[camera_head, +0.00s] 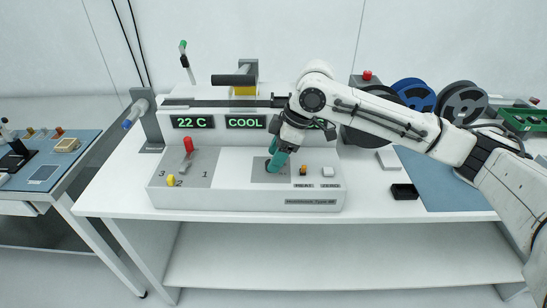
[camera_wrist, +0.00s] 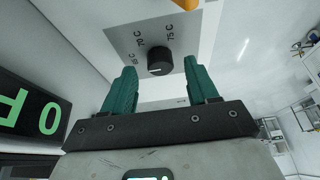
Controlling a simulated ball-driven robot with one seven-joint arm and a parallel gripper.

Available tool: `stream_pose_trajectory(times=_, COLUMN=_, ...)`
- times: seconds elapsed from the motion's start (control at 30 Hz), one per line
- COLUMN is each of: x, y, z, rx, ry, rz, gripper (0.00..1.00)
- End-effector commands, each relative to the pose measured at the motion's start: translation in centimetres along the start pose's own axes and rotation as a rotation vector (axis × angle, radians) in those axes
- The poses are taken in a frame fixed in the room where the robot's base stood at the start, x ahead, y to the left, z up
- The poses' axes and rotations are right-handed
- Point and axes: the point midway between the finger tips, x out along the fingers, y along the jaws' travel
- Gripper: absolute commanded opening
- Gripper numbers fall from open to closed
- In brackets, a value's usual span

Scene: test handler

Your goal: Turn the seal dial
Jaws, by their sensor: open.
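The seal dial appears to be the round black knob (camera_wrist: 159,61) on a grey plate marked 65 C, 70 C and 75 C in the wrist view. A pale mark shows on the knob's lower-left side as seen there. My gripper (camera_wrist: 160,67) has its two teal fingers apart, one on each side of the knob, with nothing held between them. In the head view my gripper (camera_head: 277,162) points down over the machine's grey dial plate (camera_head: 258,163) and hides the knob.
Displays read "22 C" (camera_head: 192,121) and "COOL" (camera_head: 246,122); my arm partly covers another. Left on the machine is a red-handled lever (camera_head: 188,146) with positions 1 to 3. An orange switch (camera_head: 303,170) and white button (camera_head: 328,171) sit right of my gripper.

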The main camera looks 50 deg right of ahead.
Motion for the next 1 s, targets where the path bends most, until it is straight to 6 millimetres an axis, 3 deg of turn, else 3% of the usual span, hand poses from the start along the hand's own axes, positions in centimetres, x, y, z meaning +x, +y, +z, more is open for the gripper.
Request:
stream_pose_trajectory(times=0.2, x=1.5, y=0.0, z=0.0, rx=-0.001, ry=0.0, rz=0.001, gripper=0.59)
stream_pose_trajectory(times=0.5, x=1.7, y=0.0, z=0.0, rx=-0.001, ry=0.0, rz=0.001, gripper=0.58)
stream_pose_trajectory(times=1.0, x=1.6, y=0.0, z=0.0, rx=-0.001, ry=0.0, rz=0.001, gripper=0.1)
